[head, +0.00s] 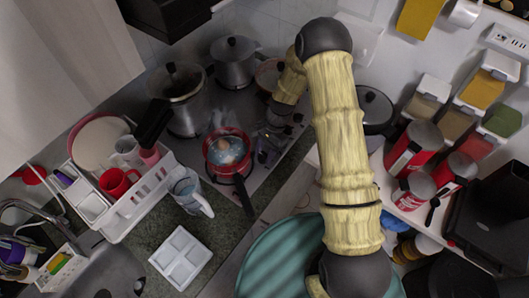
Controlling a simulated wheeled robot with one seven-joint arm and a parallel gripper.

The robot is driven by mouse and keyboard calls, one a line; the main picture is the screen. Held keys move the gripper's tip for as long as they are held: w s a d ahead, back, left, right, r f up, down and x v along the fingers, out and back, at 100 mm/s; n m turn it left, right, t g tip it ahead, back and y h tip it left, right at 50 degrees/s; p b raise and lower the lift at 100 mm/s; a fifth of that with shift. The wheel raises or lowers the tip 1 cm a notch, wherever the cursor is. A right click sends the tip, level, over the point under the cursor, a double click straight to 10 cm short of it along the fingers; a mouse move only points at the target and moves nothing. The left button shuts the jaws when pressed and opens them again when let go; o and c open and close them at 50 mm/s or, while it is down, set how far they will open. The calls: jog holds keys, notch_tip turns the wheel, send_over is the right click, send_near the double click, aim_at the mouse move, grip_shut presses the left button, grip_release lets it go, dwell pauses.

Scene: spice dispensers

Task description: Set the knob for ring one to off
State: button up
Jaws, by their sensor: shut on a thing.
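The stove (238,112) runs along the back counter, and its small dark knobs lie along its right edge, too small to tell ring from ring or how they are set. My gripper (267,146) reaches down over this right edge, just right of the red pan (228,150). It is shut on a knob there; the knob is mostly hidden by the gripper, and I cannot tell which ring it serves.
The pan's dark handle (243,196) points toward the front. A glass jug (188,190) and a dish rack (140,200) stand left. Spice dispensers (455,122) and red tins (418,142) are right.

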jog(key=shift+w, duration=0.1)
jog(key=o, duration=1)
